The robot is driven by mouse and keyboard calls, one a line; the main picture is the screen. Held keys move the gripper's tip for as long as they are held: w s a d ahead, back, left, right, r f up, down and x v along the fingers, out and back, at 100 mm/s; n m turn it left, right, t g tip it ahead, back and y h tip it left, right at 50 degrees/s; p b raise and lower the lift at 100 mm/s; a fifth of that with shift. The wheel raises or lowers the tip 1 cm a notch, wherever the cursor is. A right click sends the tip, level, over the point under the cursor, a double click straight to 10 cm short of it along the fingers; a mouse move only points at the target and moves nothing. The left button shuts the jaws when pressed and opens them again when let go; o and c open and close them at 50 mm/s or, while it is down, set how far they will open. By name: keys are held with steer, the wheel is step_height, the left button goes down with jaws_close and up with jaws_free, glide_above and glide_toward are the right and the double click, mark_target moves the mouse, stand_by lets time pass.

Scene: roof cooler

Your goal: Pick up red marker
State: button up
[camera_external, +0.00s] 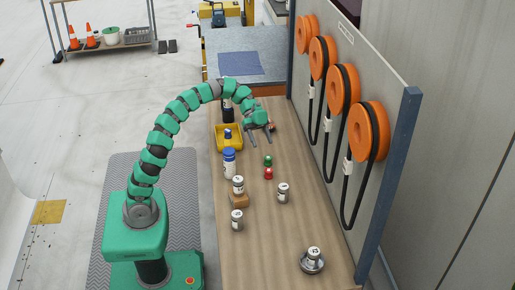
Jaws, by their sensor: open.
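A small red item (268,173), likely the red marker, stands on the wooden bench top (310,215) near the middle of the bench. A similar small green item (267,160) stands just behind it. My gripper (263,141) is over the far part of the bench, beyond both items, with its fingers apart and pointing toward the near side. Nothing shows between the fingers. The gripper is apart from the red item, and its exact height above the bench is hard to tell.
A yellow bin (238,140) sits left of my gripper, with a blue-and-white bottle (229,164) in front. A labelled can stands on a wooden block (238,200); other cans (283,193) (236,220) stand nearby. A panel with orange reels (369,130) borders the right side.

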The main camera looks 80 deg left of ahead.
mark_target(268, 169)
steer(key=shift+m+h, duration=0.7)
steer(key=shift+m, duration=0.2)
steer(key=d+f, duration=0.2)
steer(key=d, duration=0.1)
steer(key=w+d+f+b, duration=0.1)
steer(key=d+f, duration=0.2)
steer(key=d+f+b, duration=0.1)
steer(key=d+f, duration=0.2)
steer(key=shift+w+d+f, duration=0.1)
steer(key=shift+w+f, duration=0.15)
steer(key=shift+w, duration=0.05)
steer(key=c, duration=1.1)
